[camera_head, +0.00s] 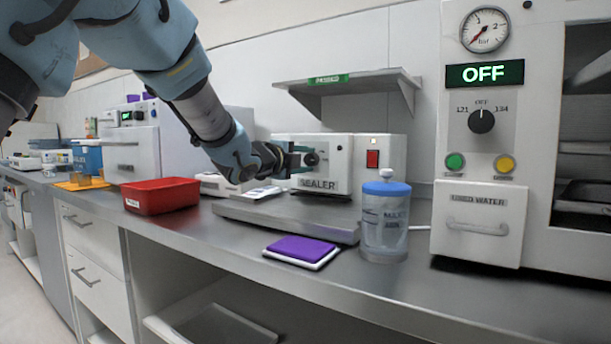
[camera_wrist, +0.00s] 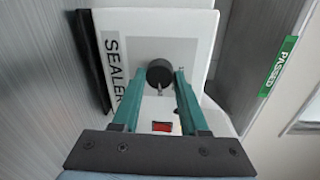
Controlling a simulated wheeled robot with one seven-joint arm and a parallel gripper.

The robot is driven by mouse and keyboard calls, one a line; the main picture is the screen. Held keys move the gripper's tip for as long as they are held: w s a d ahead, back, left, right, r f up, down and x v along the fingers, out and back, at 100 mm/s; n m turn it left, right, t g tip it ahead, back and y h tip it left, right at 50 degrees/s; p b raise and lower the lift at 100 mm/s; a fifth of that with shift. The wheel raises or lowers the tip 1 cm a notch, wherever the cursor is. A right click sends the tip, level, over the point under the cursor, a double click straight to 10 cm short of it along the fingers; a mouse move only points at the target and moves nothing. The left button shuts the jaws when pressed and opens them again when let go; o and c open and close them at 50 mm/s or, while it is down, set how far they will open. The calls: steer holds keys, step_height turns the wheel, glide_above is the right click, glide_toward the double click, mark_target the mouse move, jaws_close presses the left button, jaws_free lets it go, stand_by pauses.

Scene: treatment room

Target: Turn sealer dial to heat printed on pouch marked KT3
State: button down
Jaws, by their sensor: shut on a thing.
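The white sealer (camera_head: 365,160), labelled SEALER, stands on the counter behind a grey plate. Its black round dial (camera_wrist: 158,73) is on the front face, and a red switch (camera_head: 372,159) sits to the right of it. My gripper (camera_wrist: 161,74) has its two green fingers on either side of the dial and is shut on it. In the head view the gripper (camera_head: 304,158) covers part of the dial. The dial's printed heat marks are not legible. No pouch marked KT3 can be made out.
A red bin (camera_head: 161,196) stands to the left. A purple-topped pad (camera_head: 301,248) and a blue-lidded jar (camera_head: 386,225) stand near the front edge. A shelf (camera_head: 350,82) with a PASSED label hangs above the sealer. A steriliser showing OFF (camera_head: 484,73) stands at the right.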

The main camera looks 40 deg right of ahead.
steer(key=shift+f+m+b, duration=0.1)
steer(key=shift+m+b, duration=0.3)
steer(key=shift+b, duration=0.15)
steer(key=shift+c, duration=2.2)
jaws_free()
steer(key=shift+a, duration=0.1)
steer(key=v, duration=1)
steer(key=shift+s+a+b, duration=0.25)
steer(key=shift+b, duration=0.2)
steer(key=shift+a, duration=0.1)
